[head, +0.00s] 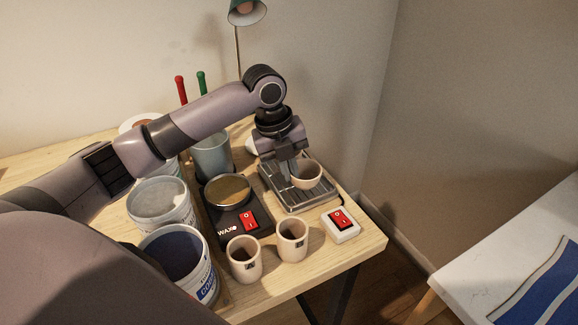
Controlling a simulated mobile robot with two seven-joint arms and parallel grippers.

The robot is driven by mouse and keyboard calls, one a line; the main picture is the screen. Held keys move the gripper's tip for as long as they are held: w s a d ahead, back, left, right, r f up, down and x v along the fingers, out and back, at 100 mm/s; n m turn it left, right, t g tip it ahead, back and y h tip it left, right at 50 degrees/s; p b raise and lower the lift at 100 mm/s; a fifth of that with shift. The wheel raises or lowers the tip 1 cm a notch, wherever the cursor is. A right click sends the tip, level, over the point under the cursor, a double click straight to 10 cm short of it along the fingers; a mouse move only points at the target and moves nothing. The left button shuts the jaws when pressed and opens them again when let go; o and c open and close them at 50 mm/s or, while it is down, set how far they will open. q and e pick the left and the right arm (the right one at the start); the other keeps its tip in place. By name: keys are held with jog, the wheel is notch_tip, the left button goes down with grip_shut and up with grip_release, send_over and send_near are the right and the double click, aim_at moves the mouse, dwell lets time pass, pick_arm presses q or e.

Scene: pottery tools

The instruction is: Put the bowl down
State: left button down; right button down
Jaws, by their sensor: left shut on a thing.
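A small beige bowl (307,176) shows in the head view at the right side of the wooden table, over a dark ribbed metal tray (294,203). My left gripper (294,172) reaches down from above and is shut on the bowl at its left rim. The bowl looks upright. I cannot tell whether its base touches the tray or hangs just above it. The fingertips are partly hidden by the bowl. My right gripper is not in view.
Two beige cups (292,240) stand at the table's front, near a white box with a red switch (340,224). A wax heater (228,190) and several buckets (161,204) stand to the left. A lamp (246,12) rises behind. The table's right edge is close.

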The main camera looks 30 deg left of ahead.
pick_arm(q)
jog(key=c, duration=1.3)
grip_release()
jog(key=shift+f, duration=0.1)
jog(key=v, duration=1.2)
jog(key=shift+r+b, duration=0.2)
jog(key=shift+b, duration=0.1)
jog(key=shift+f, duration=0.1)
